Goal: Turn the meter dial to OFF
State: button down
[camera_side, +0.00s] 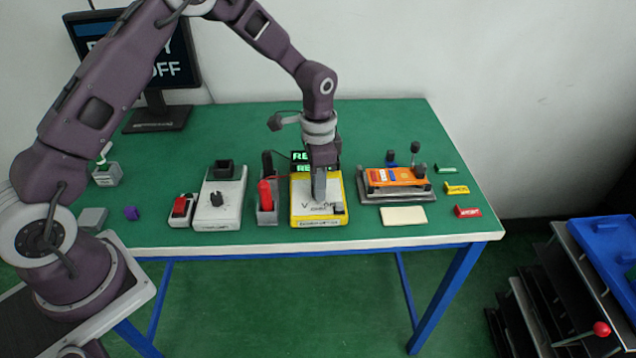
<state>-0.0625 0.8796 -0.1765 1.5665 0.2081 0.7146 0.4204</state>
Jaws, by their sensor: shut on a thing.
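The meter (332,216) is a yellow-edged box with a pale face, lying on the green table near its front edge. A dark display with green lettering stands at its back, partly covered by my arm. My gripper (319,196) points straight down over the middle of the meter's face. Its fingers are shut on the meter dial, which they hide almost entirely. The dial's pointing direction cannot be made out. Letters on the face beside the fingers are only partly readable. A small dark knob (339,208) sits at the face's right front corner.
A grey holder with a red-handled tool (265,194) stands close on the left. Farther left are a white box with a black knob (220,197) and a red switch (180,207). An orange device (396,178) on a grey plate and a cream pad (403,215) lie right.

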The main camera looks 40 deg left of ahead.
jog(key=n, duration=0.3)
jog(key=shift+n, duration=2)
jog(key=shift+w, duration=0.1)
jog(key=c, duration=1.2)
grip_release()
jog(key=shift+c, duration=0.2)
jog(key=shift+r, duration=0.1)
